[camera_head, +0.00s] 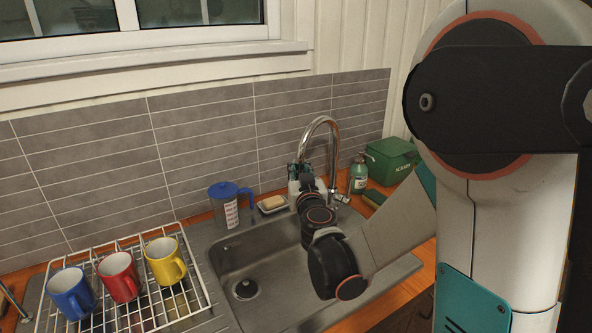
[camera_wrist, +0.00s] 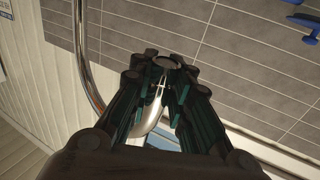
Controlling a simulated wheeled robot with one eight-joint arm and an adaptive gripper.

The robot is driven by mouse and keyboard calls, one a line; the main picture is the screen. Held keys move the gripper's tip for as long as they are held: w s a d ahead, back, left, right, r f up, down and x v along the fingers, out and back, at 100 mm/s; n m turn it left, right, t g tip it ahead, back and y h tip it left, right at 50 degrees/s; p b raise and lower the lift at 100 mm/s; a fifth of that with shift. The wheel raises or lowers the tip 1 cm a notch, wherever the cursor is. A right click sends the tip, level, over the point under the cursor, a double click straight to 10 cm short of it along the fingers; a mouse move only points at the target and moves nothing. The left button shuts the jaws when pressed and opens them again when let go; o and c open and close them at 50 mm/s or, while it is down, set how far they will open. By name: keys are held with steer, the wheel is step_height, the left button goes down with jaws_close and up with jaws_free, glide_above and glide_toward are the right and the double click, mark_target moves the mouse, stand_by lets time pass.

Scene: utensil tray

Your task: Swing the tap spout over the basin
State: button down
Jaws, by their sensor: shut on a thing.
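The chrome tap (camera_head: 333,150) rises behind the sink, and its curved spout arches left and down to my gripper (camera_head: 305,174). In the wrist view the spout (camera_wrist: 88,70) runs down the left, bends round and comes up between the fingers of my gripper (camera_wrist: 163,80). The fingers are shut around the spout's end. The basin (camera_head: 233,257) lies in front, with a round drain; my arm hides its right part. From the head view I cannot tell exactly whether the spout's end is above the basin.
A blue-lidded jug (camera_head: 225,208), a soap dish (camera_head: 270,205), a green bottle (camera_head: 359,178) and a green box (camera_head: 392,161) stand along the back. A wire rack (camera_head: 140,299) holds blue, red and yellow mugs at left. A tiled wall (camera_head: 200,140) is close behind.

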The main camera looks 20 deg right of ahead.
steer(key=shift+s+a, duration=0.1)
steer(key=shift+a, duration=0.05)
steer(key=c, duration=1.5)
jaws_free()
steer(key=shift+a, duration=0.2)
steer(key=shift+o, duration=0.2)
steer(key=shift+d, duration=0.1)
steer(key=v, duration=1.2)
steer(key=shift+d, duration=0.15)
